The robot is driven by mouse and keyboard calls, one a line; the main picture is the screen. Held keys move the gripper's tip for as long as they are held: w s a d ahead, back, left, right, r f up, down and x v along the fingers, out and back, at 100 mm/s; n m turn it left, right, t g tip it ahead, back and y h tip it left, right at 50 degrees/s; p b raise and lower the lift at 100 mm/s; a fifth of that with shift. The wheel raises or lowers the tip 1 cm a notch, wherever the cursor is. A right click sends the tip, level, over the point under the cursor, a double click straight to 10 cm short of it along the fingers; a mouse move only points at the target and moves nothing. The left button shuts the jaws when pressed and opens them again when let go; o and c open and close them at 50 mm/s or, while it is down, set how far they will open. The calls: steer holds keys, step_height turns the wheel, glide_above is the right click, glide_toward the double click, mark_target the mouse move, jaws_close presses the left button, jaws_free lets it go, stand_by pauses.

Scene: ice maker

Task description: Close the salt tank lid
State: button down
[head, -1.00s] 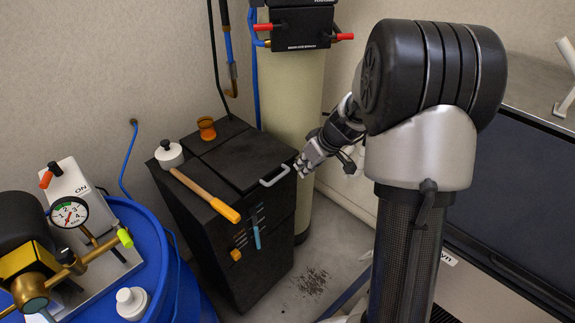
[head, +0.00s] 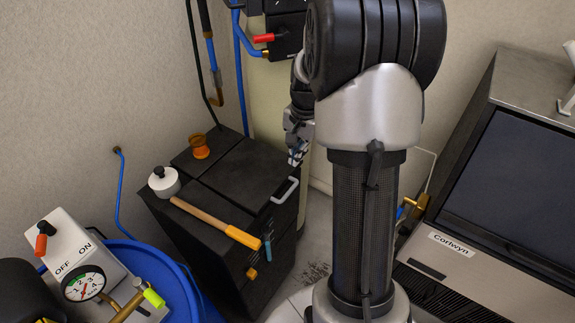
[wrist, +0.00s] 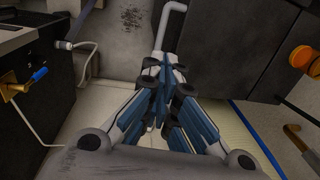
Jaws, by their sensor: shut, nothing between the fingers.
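The salt tank is a black box (head: 212,265) in the corner in the head view. Its lid (head: 245,172) is the dark panel on top, with a light grey handle (head: 286,190) at its right edge. The lid looks flat, about level with the top beside it. My gripper (head: 295,160) is shut and empty, beside the lid's right edge, a little behind the handle in the picture. In the wrist view, the shut blue-padded fingers (wrist: 163,80) point toward the handle (wrist: 168,22), with the dark lid (wrist: 225,45) to their right. I cannot tell whether they touch it.
A mallet (head: 215,221) lies on the tank top left of the lid, and an orange cup (head: 199,146) stands at the back. A blue barrel (head: 140,262) with a gauge (head: 83,283) is at left. The ice maker (head: 480,185) stands at right.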

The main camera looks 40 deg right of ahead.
steer(key=f+b, duration=0.1)
steer(key=f, duration=0.3)
steer(key=f+b, duration=0.1)
steer(key=f, duration=0.3)
steer(key=w+f+b, duration=0.1)
steer(key=f+b, duration=0.1)
steer(key=f, duration=0.3)
steer(key=shift+a+f, duration=0.1)
steer(key=shift+a, duration=0.15)
steer(key=shift+s+d+f+b, duration=0.1)
steer(key=shift+f+b, duration=0.2)
steer(key=shift+f, duration=0.8)
step_height(320, 180, up, 13)
steer(key=p, duration=0.5)
glide_above(294, 187)
steer(key=s, duration=0.3)
steer(key=shift+d+r, duration=0.1)
